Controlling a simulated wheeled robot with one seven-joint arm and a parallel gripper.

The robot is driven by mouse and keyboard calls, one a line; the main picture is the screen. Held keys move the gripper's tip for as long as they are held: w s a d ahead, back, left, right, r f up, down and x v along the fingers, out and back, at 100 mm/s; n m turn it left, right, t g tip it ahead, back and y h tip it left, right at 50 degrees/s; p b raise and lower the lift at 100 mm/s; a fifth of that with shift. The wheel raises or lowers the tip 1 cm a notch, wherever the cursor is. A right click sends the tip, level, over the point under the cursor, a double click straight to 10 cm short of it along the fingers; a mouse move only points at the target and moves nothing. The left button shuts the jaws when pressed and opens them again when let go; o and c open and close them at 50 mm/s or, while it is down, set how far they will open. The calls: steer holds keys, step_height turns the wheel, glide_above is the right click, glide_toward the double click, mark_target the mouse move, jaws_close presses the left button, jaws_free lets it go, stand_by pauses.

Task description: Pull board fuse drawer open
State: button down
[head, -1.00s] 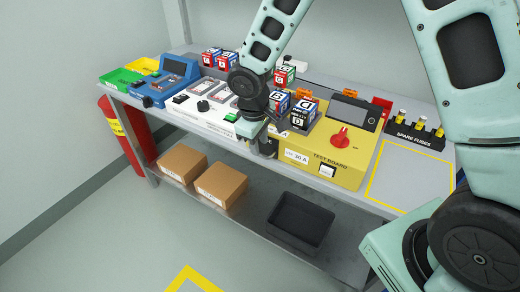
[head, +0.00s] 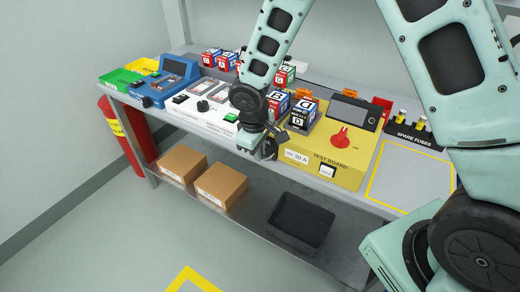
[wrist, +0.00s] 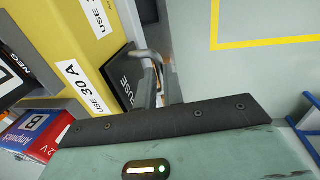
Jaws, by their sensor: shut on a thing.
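The yellow test board (head: 345,178) stands on the bench, and its face also shows in the wrist view (wrist: 72,28). A white label with "30 A" (wrist: 82,86) is on that face. Beside it is a dark drawer front (wrist: 121,80) with partly visible "FUSE" lettering. My gripper (head: 270,150) is at the left front corner of the board. In the wrist view its fingers (wrist: 155,72) are closed at the drawer front, on what looks like its handle. I cannot tell how far the drawer stands out.
Lettered cube boxes (head: 303,113) stand behind my gripper, close to it. A white panel (head: 205,107) and a blue unit (head: 165,82) are to the left. Spare fuses (head: 412,130) stand at the right. A black bin (head: 300,222) and two cartons sit on the lower shelf.

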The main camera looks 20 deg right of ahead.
steer(key=s+a+b, duration=0.2)
steer(key=s+a, duration=0.2)
steer(key=a, duration=0.2)
steer(key=shift+s, duration=0.15)
steer(key=c, duration=1.5)
jaws_free()
step_height(320, 180, up, 17)
steer(key=s+a, duration=0.1)
steer(key=a, duration=0.1)
steer(key=shift+s+a+p, duration=0.15)
steer(key=shift+s+p, duration=0.25)
steer(key=shift+p, duration=0.05)
steer(key=shift+r, duration=0.1)
